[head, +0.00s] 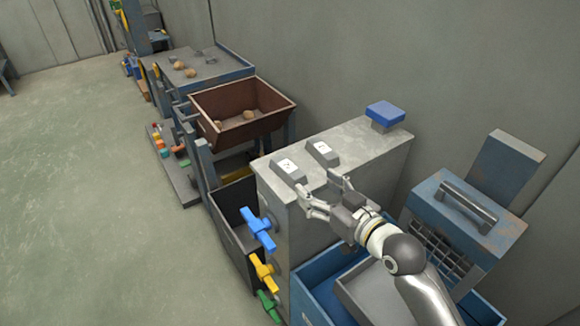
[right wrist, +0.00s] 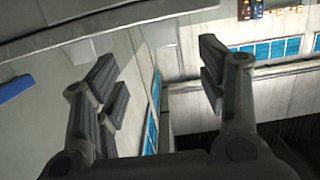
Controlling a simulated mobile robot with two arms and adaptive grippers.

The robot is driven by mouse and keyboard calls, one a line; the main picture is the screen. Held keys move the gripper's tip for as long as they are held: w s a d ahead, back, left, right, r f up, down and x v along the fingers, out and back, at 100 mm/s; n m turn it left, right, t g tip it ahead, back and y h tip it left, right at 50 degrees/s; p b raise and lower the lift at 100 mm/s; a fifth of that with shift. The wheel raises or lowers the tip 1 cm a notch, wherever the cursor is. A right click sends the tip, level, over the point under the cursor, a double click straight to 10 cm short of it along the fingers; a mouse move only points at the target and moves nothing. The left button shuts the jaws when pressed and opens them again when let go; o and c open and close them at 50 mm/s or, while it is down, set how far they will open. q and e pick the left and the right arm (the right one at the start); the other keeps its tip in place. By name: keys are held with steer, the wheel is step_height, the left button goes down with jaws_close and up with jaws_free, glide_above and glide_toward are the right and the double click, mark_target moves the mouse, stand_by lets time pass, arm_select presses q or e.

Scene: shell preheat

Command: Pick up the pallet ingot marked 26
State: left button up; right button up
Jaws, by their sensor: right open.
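Two dark grey ingots with white labels lie on top of the grey cabinet (head: 345,150). The left ingot (head: 289,170) and the right ingot (head: 322,153) lie side by side, a little apart. The labels are too small to read for sure, so I cannot tell which is marked 26. My right gripper (head: 316,182) is open, with its fingertips near the cabinet top, just on the near right side of the ingots. In the right wrist view its fingers (right wrist: 155,80) are spread with nothing between them. My left gripper is not in view.
A blue-topped block (head: 385,113) stands at the cabinet's far end. Blue, yellow and green valve handles (head: 258,229) stick out of its left side. A brown tub (head: 240,105) stands behind, and a blue slotted box (head: 463,215) on the right. The floor at left is clear.

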mark_target(291, 169)
steer(key=x, duration=0.4)
steer(key=shift+a+r, duration=0.25)
steer(key=shift+a, duration=0.05)
steer(key=shift+w+a+f, duration=0.1)
steer(key=shift+w+a, duration=0.05)
steer(key=shift+w, duration=0.15)
steer(key=shift+w+a, duration=0.1)
steer(key=shift+w, duration=0.05)
steer(key=x, duration=0.3)
steer(key=shift+w+a+f+p, duration=0.1)
steer(key=shift+w+a+p, duration=0.2)
steer(key=shift+p, duration=0.1)
steer(key=shift+w+a+f, duration=0.1)
steer(key=shift+w+a, duration=0.1)
steer(key=shift+w, duration=0.1)
steer(key=shift+w+a, duration=0.15)
steer(key=c, duration=1.4)
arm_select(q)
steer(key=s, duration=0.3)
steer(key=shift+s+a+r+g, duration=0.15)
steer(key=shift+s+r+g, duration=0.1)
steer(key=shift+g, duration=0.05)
arm_select(e)
steer(key=shift+c, duration=0.2)
